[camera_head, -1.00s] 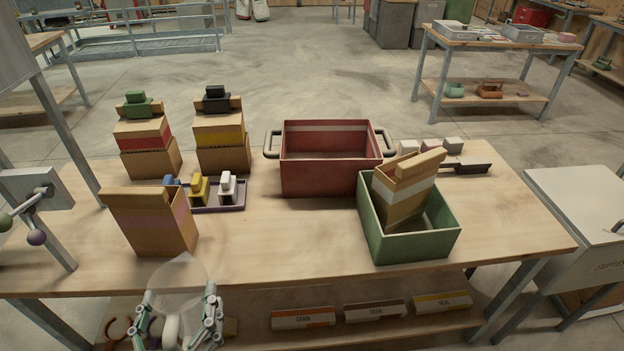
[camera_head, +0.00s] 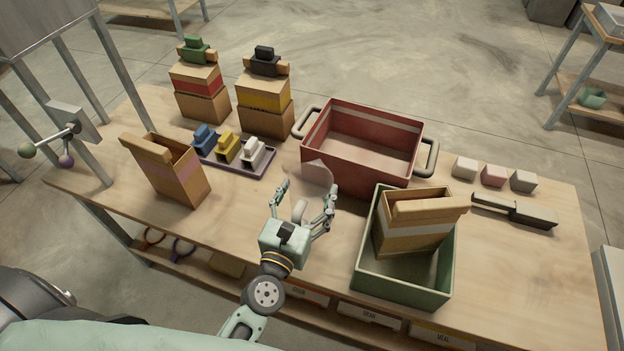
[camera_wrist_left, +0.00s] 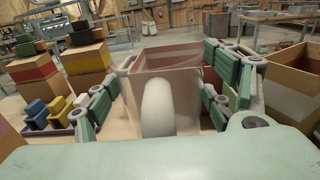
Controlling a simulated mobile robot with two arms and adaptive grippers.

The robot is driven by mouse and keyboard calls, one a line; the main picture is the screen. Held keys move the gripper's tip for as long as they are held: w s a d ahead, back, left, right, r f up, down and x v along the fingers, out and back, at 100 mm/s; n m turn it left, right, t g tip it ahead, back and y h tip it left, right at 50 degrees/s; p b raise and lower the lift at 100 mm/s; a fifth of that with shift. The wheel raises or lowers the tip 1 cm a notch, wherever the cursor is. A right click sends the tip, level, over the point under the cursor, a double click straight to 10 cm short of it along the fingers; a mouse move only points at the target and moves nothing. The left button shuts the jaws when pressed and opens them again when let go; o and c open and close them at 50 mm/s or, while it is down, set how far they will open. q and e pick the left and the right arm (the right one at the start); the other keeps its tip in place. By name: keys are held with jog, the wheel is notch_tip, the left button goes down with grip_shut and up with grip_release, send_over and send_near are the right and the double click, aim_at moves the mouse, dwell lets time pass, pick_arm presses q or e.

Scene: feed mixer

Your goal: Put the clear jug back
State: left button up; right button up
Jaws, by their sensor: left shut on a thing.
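My left gripper (camera_head: 307,192) is shut on the clear jug (camera_head: 318,174), a see-through vessel with a thick whitish handle. It holds the jug over the worktable in front of the red bin (camera_head: 361,184). In the left wrist view the jug (camera_wrist_left: 183,92) sits between the fingers, its pale handle facing the camera, and the red bin shows behind it. The jug's base is hard to make out, so I cannot tell whether it touches the table. My right gripper is not in view.
An open cardboard box (camera_head: 180,180) stands left and a green bin (camera_head: 400,285) holding another box stands right. A purple tray (camera_head: 262,168) carries blue, yellow and white pieces. Two topped boxes stand behind; small blocks (camera_head: 493,176) and a dark scoop (camera_head: 515,211) lie right. Bare tabletop shows left of the gripper.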

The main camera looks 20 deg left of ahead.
aim_at(303, 219)
pick_arm(q)
jog(key=shift+w+a+f, duration=0.1)
jog(key=shift+a, duration=0.2)
jog(key=shift+f+b, duration=0.25)
jog(key=shift+b, duration=0.15)
jog(key=shift+d+f, duration=0.2)
jog(key=shift+f, duration=0.05)
notch_tip(303, 219, down, 2)
jog(key=b, duration=0.2)
jog(key=shift+w+d+f+b, duration=0.1)
jog(key=shift+f+b, duration=0.15)
jog(key=shift+b, duration=0.15)
jog(key=shift+f+b, duration=1.15)
jog(key=shift+f, duration=0.05)
notch_tip(303, 219, down, 4)
jog(key=b, duration=0.4)
jog(key=shift+f, duration=0.1)
jog(key=shift+f+b, duration=0.95)
jog(key=shift+f, duration=0.1)
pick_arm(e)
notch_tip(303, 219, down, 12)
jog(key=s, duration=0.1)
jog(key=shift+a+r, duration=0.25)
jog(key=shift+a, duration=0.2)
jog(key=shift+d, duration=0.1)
pick_arm(q)
jog(key=o, duration=1.6)
